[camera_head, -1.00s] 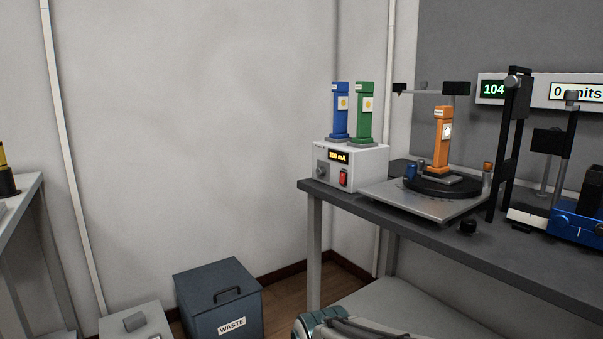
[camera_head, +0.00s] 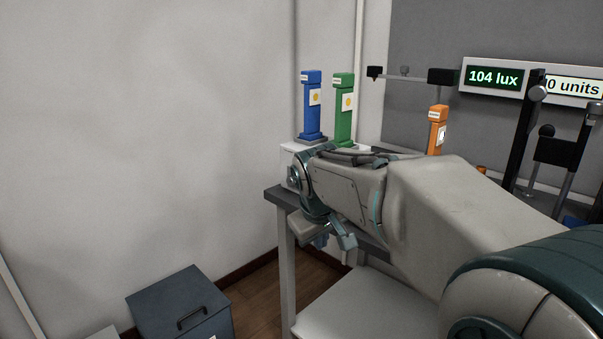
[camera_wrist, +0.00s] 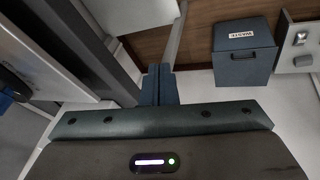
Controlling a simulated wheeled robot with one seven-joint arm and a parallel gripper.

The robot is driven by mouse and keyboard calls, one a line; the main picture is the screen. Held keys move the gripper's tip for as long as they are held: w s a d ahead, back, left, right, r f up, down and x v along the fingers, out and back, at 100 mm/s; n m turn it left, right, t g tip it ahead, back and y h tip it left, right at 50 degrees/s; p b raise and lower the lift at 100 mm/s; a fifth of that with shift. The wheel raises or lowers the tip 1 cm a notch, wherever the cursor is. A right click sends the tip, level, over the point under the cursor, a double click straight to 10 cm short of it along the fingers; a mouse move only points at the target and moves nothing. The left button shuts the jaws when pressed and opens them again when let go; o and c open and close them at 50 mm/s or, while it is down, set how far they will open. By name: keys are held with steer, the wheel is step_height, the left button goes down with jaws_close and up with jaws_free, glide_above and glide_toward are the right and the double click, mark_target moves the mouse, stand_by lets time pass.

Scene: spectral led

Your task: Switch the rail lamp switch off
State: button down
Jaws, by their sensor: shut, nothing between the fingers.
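No part in the current views is clearly labelled as the rail lamp switch. The pale supply box (camera_head: 290,150) stands at the bench's left end under the blue and green lamp posts. Its front, where a red switch and lit display showed earlier, is now mostly hidden by my arm in the head view. My gripper (camera_head: 321,241) points down beside the bench's front left edge. In the wrist view my gripper's dark fingers (camera_wrist: 159,84) are together, empty, with floor and wall base beyond them.
The bench edge (camera_head: 279,195) lies close to my wrist. The blue post (camera_head: 311,108), green post (camera_head: 343,112) and orange post (camera_head: 437,132) stand above it. A waste bin (camera_wrist: 246,58) is on the floor, with a grey box (camera_wrist: 298,50) beside it. Wall space at left is clear.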

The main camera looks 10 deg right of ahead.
steer(key=w+a+r+n+t+p, duration=0.2)
steer(key=w+r+p, duration=0.1)
steer(key=w+r, duration=0.6)
steer(key=w+d+f+b, duration=0.1)
steer(key=w+f, duration=0.1)
steer(key=w+d+f+b, duration=0.1)
steer(key=w+f, duration=0.1)
steer(key=f, duration=0.1)
steer(key=w+d+f+b, duration=0.1)
steer(key=d+f, duration=0.1)
steer(key=shift+w+f+b, duration=0.2)
steer(key=shift+w+b, duration=0.2)
steer(key=shift+w+d+f, duration=0.1)
steer(key=shift+w+d, duration=0.25)
steer(key=shift+d, duration=0.15)
